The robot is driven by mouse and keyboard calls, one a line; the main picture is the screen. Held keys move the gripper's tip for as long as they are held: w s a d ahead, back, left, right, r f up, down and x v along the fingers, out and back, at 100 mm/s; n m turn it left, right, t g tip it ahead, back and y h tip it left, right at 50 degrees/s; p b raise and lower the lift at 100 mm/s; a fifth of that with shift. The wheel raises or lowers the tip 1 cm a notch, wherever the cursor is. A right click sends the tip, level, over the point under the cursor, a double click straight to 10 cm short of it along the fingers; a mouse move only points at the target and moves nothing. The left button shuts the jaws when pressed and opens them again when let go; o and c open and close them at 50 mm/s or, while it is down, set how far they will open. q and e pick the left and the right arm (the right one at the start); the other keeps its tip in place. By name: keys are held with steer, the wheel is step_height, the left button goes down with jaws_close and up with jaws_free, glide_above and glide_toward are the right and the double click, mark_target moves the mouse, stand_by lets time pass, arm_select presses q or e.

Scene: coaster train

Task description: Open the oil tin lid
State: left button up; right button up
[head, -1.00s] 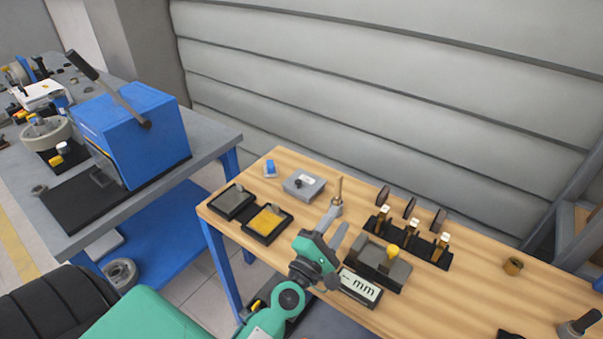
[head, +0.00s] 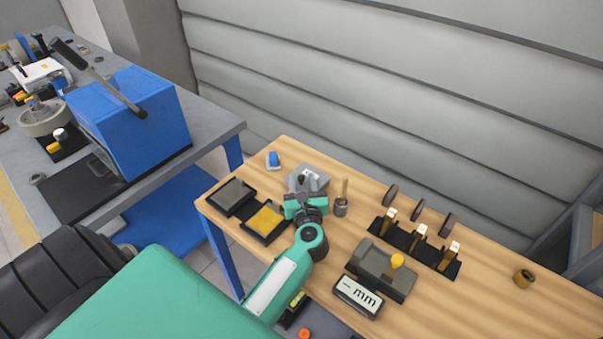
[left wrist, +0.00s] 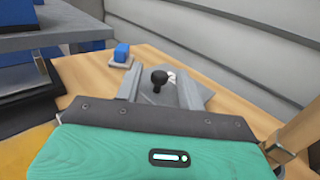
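The oil tin (head: 322,179) looks like a low grey box near the back left of the wooden table. Its lid, with a small black knob, lies flat on top, and the knob (left wrist: 159,77) shows clearly in the left wrist view. My left gripper (head: 304,182) is over the front of the tin, hiding part of it in the head view. In the left wrist view its two grey fingers (left wrist: 158,88) are apart and empty, with the knob lined up between them. I cannot tell whether they touch the lid. My right gripper is not in view.
A small blue block (head: 273,160) stands left of the tin. Two black trays, one grey (head: 231,196) and one yellow (head: 266,219), lie to the front left. A grey pot with a wooden handle (head: 341,206) stands close right of my gripper.

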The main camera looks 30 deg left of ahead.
arm_select(q)
steer(key=shift+x, duration=1.1)
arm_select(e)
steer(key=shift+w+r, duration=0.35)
arm_select(q)
steer(key=shift+c, duration=0.2)
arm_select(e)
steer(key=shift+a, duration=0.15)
